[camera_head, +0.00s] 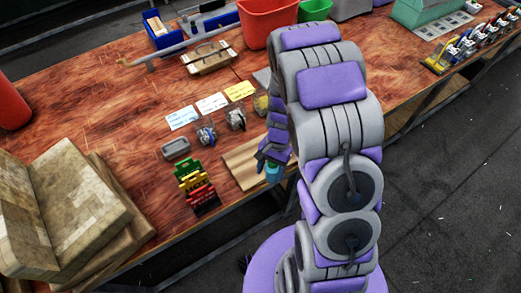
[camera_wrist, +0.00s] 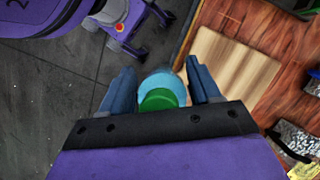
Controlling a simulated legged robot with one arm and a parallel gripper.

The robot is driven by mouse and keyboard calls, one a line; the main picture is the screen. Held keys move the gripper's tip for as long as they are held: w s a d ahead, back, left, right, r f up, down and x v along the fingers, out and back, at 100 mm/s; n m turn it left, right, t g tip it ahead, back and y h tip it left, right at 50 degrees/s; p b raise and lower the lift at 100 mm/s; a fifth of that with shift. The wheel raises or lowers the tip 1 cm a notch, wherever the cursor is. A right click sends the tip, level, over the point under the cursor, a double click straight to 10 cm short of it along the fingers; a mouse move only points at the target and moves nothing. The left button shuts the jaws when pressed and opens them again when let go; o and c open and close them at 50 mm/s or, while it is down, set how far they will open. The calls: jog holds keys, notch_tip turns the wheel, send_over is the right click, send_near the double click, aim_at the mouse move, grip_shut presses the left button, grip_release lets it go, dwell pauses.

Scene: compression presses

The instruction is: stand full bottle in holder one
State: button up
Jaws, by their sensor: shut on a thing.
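My gripper (camera_wrist: 159,72) is shut on a teal bottle (camera_wrist: 168,80) with a green cap (camera_wrist: 159,100); the fingers are on either side of it. In the head view the gripper (camera_head: 269,162) holds the bottle (camera_head: 273,173) near the table's front edge, beside a light wooden board (camera_head: 243,166). The wrist view shows the bottle over the floor side of the table edge. Its lower part is hidden. A green, yellow and red rack (camera_head: 193,182) stands on the table left of the gripper. I cannot tell which part is holder one.
Red (camera_head: 265,22) and green (camera_head: 315,10) bins stand at the back.

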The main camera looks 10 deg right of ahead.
jog(key=shift+w+a+f+b, duration=0.1)
jog(key=shift+w+f+b, duration=0.45)
jog(key=shift+w, duration=1.4)
jog(key=shift+w+a+f, duration=0.1)
jog(key=shift+w+f, duration=0.9)
jog(key=shift+w, duration=1)
jog(key=shift+w+a+f+b, duration=0.1)
jog(key=shift+w+f+b, duration=0.45)
jog(key=shift+w, duration=1.4)
jog(key=shift+f, duration=0.2)
jog(key=shift+f, duration=0.15)
jog(key=o, duration=1.2)
